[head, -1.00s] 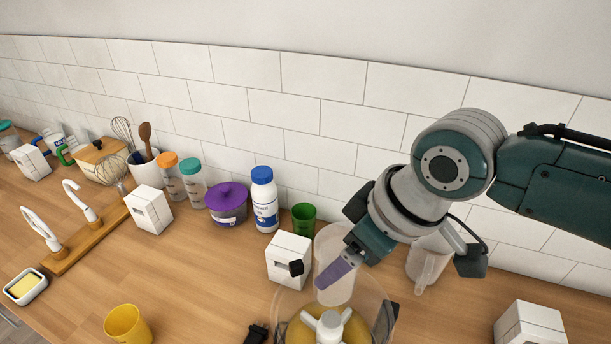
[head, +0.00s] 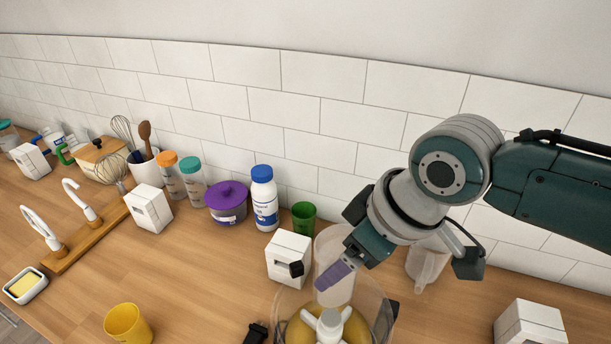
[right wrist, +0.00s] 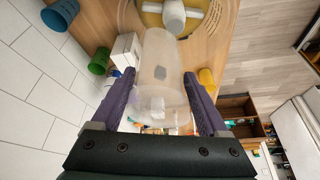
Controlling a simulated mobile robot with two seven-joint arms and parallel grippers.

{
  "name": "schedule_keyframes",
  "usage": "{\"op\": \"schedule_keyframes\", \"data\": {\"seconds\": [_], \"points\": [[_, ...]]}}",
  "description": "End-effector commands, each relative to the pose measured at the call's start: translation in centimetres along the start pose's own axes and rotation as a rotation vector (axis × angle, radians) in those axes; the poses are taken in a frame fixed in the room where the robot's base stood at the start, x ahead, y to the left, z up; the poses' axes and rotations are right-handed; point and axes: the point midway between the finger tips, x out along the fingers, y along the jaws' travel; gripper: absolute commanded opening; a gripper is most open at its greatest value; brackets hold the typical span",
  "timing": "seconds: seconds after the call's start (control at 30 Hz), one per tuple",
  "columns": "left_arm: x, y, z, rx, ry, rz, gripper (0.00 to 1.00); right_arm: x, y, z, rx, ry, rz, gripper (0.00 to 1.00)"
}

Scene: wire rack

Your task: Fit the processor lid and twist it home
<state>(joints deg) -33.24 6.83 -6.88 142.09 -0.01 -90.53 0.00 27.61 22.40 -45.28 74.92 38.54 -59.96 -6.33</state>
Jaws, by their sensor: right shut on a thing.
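The clear lid's tall translucent feed tube (head: 338,245) stands at the bottom centre of the head view. My right gripper (head: 326,283) is on it. In the right wrist view the tube (right wrist: 160,65) sits between the purple fingers of the right gripper (right wrist: 158,76), which is shut on it. Below is the clear processor bowl (head: 383,306), with a yellow mass (head: 297,328) and a white hub (head: 329,325) inside. The bowl is cut off by the frame's bottom edge. I cannot tell whether the lid's rim sits on the bowl. My left gripper is not in view.
A white box (head: 289,258) and a green cup (head: 304,218) stand close behind the bowl. A clear jug (head: 424,268) is behind on the right, and another white box (head: 530,325) at the lower right.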

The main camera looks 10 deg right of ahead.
Motion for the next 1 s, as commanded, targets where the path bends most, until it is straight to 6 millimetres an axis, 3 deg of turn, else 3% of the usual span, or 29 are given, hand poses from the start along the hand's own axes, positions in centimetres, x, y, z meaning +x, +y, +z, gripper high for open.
{"op": "schedule_keyframes", "data": {"seconds": [0.67,1.0], "points": [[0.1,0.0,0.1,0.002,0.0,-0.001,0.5,0.3,0.0,0.1,0.001,0.002,0.001,0.0],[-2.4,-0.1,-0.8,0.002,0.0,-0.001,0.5,-0.2,-0.1,0.4,0.169,0.004,0.068,0.0]]}}
